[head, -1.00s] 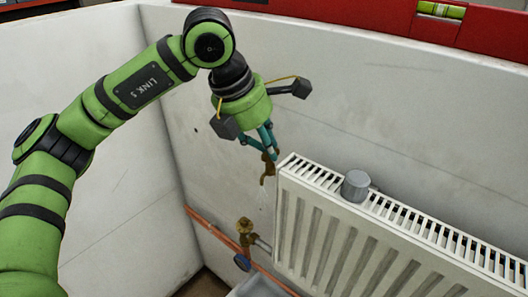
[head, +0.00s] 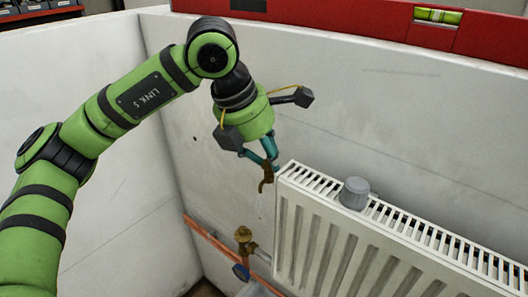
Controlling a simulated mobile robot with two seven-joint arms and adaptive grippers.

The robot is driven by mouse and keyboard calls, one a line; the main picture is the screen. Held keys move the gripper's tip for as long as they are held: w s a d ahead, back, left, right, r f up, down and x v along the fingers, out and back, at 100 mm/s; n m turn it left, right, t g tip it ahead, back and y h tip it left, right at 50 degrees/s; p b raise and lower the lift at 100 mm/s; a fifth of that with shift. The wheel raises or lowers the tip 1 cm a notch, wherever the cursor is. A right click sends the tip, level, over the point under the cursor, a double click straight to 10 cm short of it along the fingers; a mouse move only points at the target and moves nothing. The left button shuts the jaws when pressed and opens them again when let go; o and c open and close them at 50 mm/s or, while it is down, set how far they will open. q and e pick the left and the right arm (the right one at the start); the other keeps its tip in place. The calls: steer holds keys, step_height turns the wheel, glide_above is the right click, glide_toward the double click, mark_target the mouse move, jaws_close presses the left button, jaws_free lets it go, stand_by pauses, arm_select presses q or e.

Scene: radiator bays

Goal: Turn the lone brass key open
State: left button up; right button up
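The brass key (head: 266,178) is small and dark gold, at the upper left end of the white radiator (head: 330,235). My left gripper (head: 264,161) comes down from above, and its two teal fingers close together at the key's top. It looks shut on the key. The fingers hide the key's upper part, and whether it sits on a spindle at the radiator's end is too small to tell. My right gripper is out of view.
A grey cap (head: 354,192) stands on the radiator's top grille. Below its left end are a brass valve (head: 243,236) and a copper pipe (head: 207,238). A red spirit level (head: 340,22) lies along the top of the pale back wall (head: 420,120).

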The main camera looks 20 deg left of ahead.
arm_select(q)
steer(key=shift+r, duration=0.2)
steer(key=shift+a+r, duration=0.15)
steer(key=shift+r, duration=0.4)
steer(key=v, duration=0.6)
steer(key=shift+s+r, duration=0.25)
steer(key=shift+s, duration=0.05)
steer(key=shift+a, duration=0.1)
steer(key=shift+c, duration=0.4)
